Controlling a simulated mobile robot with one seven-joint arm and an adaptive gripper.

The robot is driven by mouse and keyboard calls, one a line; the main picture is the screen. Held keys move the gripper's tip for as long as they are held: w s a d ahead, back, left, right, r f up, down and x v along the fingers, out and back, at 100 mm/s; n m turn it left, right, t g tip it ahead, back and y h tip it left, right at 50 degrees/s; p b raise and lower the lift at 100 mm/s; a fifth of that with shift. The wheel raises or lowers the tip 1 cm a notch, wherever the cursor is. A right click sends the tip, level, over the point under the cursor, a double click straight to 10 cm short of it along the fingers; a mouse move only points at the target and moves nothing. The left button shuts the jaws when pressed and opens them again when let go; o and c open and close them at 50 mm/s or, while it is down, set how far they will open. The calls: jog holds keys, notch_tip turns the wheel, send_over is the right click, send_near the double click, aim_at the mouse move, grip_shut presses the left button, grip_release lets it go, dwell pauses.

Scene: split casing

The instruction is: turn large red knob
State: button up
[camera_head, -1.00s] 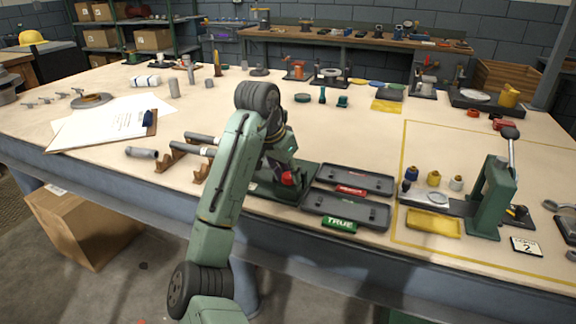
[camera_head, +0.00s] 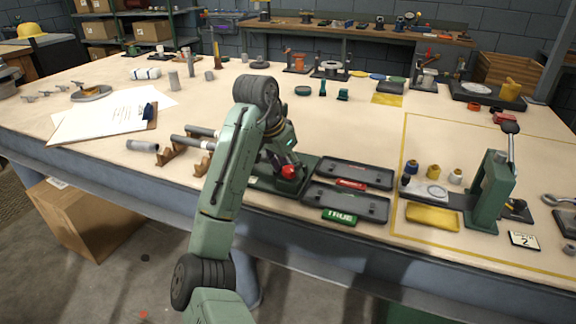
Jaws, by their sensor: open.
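The large red knob (camera_head: 289,172) sits on a dark device on a green base (camera_head: 310,165) near the front edge of the workbench. My gripper (camera_head: 284,160) points down just above and beside the knob, with its fingers open. The knob's front shows, while its back side is partly hidden by the dark fingers. I cannot tell whether a finger touches it.
Two dark trays (camera_head: 347,203) with red and green labels lie right of the device. Grey cylinders on brown wooden stands (camera_head: 203,143) are close on the left. A green lever press (camera_head: 492,190) stands at right.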

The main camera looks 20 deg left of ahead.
jog(key=v, duration=1.2)
dwell(0.4)
